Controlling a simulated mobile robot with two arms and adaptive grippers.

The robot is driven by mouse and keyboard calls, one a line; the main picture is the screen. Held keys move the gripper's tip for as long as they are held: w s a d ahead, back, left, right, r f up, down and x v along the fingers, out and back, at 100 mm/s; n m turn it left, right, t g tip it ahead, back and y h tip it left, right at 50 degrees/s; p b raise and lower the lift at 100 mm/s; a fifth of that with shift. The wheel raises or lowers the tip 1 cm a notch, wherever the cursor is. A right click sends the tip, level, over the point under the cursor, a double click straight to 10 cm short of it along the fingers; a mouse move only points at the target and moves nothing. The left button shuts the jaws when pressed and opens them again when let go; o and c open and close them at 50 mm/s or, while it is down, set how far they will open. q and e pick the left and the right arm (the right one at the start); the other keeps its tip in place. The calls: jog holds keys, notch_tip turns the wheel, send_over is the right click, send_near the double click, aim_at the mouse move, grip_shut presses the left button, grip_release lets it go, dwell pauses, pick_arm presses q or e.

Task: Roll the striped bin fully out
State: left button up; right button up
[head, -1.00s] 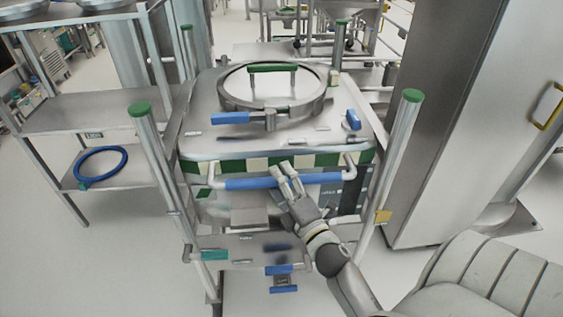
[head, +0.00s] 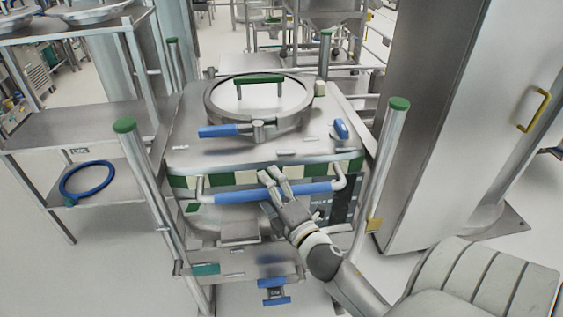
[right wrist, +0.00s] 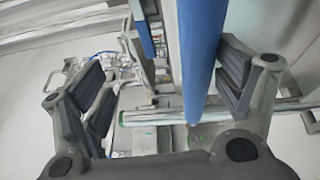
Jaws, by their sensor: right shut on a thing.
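The striped bin (head: 183,152) is a steel box with a green and cream checked band and a round lid with a green handle (head: 258,79). It stands between green-capped posts (head: 136,163). Its front bar has a blue grip (head: 238,196), which also shows in the right wrist view (right wrist: 199,60). In the right wrist view (right wrist: 170,85) the bar passes between the fingers, close to the right one. My left gripper is not in view.
A steel shelf rack with a blue hose ring (head: 87,180) stands close on the left. A tall steel cabinet (head: 430,110) stands close on the right. A lower ledge with blue fittings (head: 274,290) is under the bin's front. Pale floor is clear at lower left.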

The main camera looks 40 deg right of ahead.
jog(key=shift+s+r, duration=0.45)
jog(key=shift+r, duration=0.15)
jog(key=shift+c, duration=0.8)
jog(key=shift+s+a+f+b, duration=0.1)
jog(key=shift+s+b, duration=0.2)
jog(key=shift+s, duration=0.3)
jog(key=shift+c, duration=0.5)
jog(key=shift+s+a+f+b, duration=0.15)
jog(key=shift+s+b, duration=0.1)
jog(key=shift+s, duration=0.75)
jog(key=shift+s+a+f+b, duration=0.15)
jog(key=shift+s+b, duration=0.1)
jog(key=shift+s, duration=0.75)
jog(key=shift+c, duration=0.3)
jog(key=s+b, duration=0.1)
jog(key=s, duration=0.2)
jog(key=shift+s+a, duration=0.15)
jog(key=shift+a, duration=0.05)
jog(key=shift+c, duration=0.7)
jog(key=s, duration=0.1)
jog(key=s+b, duration=0.1)
jog(key=s+f, duration=0.1)
jog(key=shift+a, duration=0.35)
